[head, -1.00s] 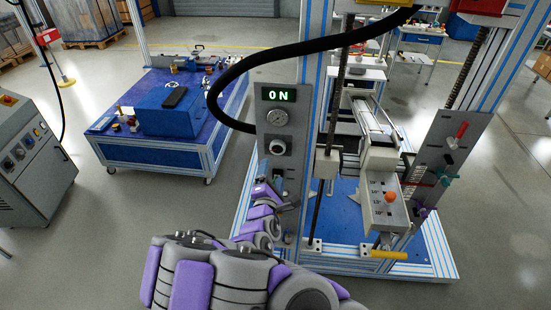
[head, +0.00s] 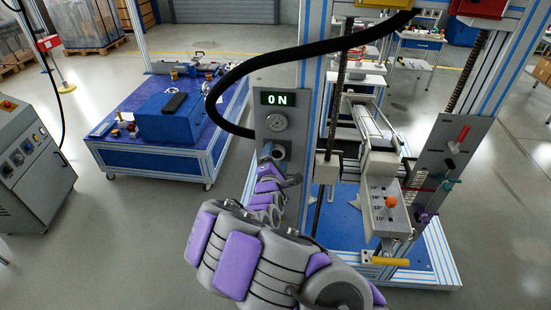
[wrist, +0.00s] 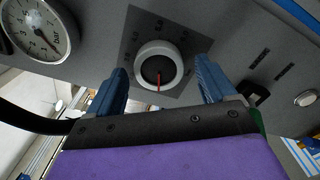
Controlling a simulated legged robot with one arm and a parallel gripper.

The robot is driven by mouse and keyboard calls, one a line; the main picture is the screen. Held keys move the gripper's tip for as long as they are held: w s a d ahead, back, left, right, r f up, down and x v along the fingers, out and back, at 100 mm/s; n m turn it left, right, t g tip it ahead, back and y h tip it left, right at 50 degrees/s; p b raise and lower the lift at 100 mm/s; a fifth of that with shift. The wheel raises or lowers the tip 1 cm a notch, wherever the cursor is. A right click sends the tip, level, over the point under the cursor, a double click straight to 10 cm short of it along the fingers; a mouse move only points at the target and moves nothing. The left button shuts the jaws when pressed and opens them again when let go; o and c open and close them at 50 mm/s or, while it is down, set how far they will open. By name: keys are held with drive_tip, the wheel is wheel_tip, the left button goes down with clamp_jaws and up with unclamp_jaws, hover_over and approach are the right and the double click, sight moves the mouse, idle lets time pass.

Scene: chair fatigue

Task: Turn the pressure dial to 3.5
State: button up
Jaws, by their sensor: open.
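The pressure dial (wrist: 158,65) shows in the wrist view as a round knob with a pale ring, a dark centre and a red pointer line, on a dark square plate. In the head view my gripper (head: 268,155) is at the grey panel (head: 290,92) and mostly hides the dial. The pressure gauge (head: 277,122) is above it and also shows in the wrist view (wrist: 38,28).
The panel carries a lit display (head: 278,98) reading ON. A black switch (wrist: 255,92) is right of the dial in the wrist view. A black hose (head: 240,66) arches over the panel. A sloped box with an orange knob (head: 391,202) stands to the right.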

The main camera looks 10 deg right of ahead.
drive_tip(key=shift+w, duration=0.25)
drive_tip(key=shift+d, duration=0.1)
drive_tip(key=c, duration=1.1)
